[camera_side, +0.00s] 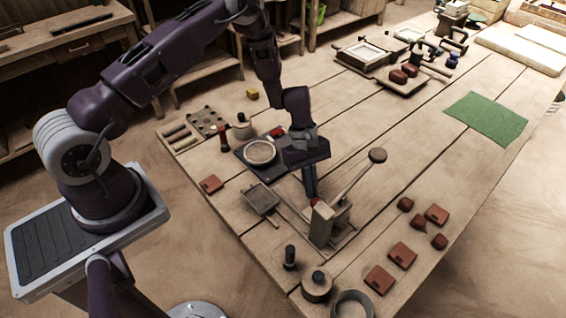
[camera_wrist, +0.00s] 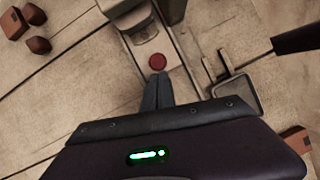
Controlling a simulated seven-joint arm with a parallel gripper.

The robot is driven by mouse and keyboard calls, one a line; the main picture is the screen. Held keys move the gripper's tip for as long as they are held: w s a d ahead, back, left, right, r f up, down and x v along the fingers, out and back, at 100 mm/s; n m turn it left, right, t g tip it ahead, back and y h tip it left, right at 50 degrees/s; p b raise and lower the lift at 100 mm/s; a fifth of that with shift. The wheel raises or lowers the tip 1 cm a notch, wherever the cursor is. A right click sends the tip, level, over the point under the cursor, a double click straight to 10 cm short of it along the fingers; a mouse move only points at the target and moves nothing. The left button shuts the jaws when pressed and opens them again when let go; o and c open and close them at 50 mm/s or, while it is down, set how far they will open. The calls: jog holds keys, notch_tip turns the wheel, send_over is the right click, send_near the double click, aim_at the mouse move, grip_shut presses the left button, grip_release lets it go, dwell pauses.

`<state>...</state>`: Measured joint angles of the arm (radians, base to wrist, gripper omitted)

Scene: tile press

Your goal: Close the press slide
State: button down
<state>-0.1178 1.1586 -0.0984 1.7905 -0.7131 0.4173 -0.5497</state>
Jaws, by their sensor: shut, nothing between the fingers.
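The tile press (camera_side: 322,225) stands on the near part of the table, with a lever rising to a round knob (camera_side: 377,155). A red knob (camera_side: 314,202) is at the press, at the tip of my gripper (camera_side: 311,193). In the wrist view the red knob (camera_wrist: 157,62) sits on the pale slide (camera_wrist: 143,38), and the grey press post (camera_wrist: 172,8) is beyond it. My gripper (camera_wrist: 158,77) is shut and empty, pointing down, its fingertips right beside the red knob. I cannot tell whether they touch it.
Brown tiles (camera_side: 402,256) and lumps lie to the right. A dark cylinder and pots (camera_side: 316,287) stand in front. A round mould (camera_side: 260,153) is behind.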

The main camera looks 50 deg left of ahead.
jog(key=shift+d, duration=0.45)
jog(key=shift+s+d, duration=0.1)
jog(key=a, duration=0.2)
jog(key=w+a, duration=0.1)
jog(key=a, duration=0.1)
jog(key=shift+w+a, duration=0.2)
jog(key=s+a+r+m+t+y, duration=0.1)
jog(key=s+r+m, duration=0.1)
jog(key=r, duration=1.1)
jog(key=s+a+r+m+t, duration=0.1)
jog(key=r+m, duration=0.2)
jog(key=r, duration=1)
jog(key=s+d+r+m+t+y, duration=0.15)
jog(key=s+r+m, duration=0.25)
jog(key=s+r, duration=0.5)
jog(key=s+r+m+t+y, duration=0.1)
jog(key=s+m, duration=0.2)
jog(key=s, duration=0.4)
jog(key=s+a+r+m+t, duration=0.1)
jog(key=s+m+t, duration=0.1)
jog(key=s, duration=0.5)
jog(key=shift+s+a+m+y, duration=0.15)
jog(key=shift+s+m+y, duration=0.2)
jog(key=shift+m, duration=0.15)
